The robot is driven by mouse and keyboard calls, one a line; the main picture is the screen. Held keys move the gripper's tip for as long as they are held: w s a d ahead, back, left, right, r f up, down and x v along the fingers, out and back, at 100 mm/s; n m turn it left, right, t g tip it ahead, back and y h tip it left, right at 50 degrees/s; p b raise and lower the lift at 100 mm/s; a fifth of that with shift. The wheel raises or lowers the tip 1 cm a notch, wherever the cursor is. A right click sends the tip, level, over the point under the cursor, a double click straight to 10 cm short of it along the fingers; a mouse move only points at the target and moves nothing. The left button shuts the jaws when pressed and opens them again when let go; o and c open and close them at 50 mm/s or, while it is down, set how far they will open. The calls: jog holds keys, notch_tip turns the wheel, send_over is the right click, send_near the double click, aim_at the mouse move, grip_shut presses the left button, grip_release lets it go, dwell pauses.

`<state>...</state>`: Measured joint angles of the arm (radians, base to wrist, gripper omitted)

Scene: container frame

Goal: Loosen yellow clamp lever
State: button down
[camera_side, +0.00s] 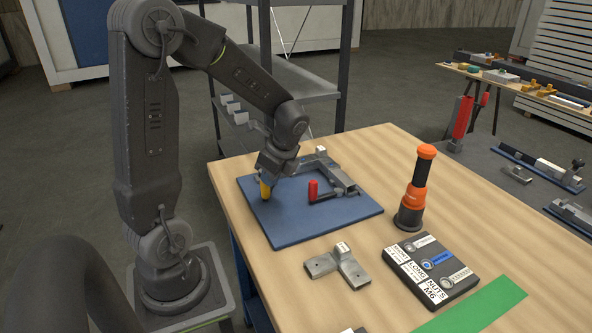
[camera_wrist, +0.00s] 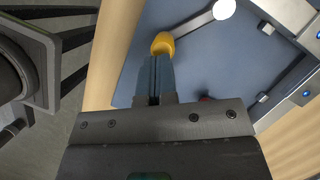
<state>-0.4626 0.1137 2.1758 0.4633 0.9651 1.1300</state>
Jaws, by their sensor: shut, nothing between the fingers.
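The yellow clamp lever (camera_side: 265,188) is at the left part of the blue board in the side view. In the wrist view its yellow grip (camera_wrist: 163,43) sits at the end of a grey arm that runs up to a pale round pivot (camera_wrist: 224,9). My gripper (camera_side: 267,176) is low over the board at the yellow grip. In the wrist view its two fingers (camera_wrist: 161,60) are together, with the tips right at the grip's near side. The grip is beyond the fingertips, not between them. I cannot tell whether they touch.
The blue board (camera_side: 284,229) carries a grey metal frame (camera_side: 345,178) and a red-handled clamp (camera_side: 313,189), right of my gripper. On the wooden table (camera_side: 375,150) stand an orange-black tool (camera_side: 413,195), a grey bracket (camera_side: 338,264) and a black labelled box (camera_side: 430,268).

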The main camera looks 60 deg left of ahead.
jog(key=shift+s+a+m+t, duration=0.3)
jog(key=shift+s+m, duration=0.2)
jog(key=shift+m, duration=0.15)
jog(key=shift+s+a+m+t, duration=0.25)
jog(key=shift+s+m, duration=0.25)
jog(key=shift+m, duration=0.15)
jog(key=shift+s+a, duration=0.95)
jog(key=shift+a, duration=0.1)
jog(key=shift+s+a, duration=0.1)
jog(key=shift+a, duration=0.15)
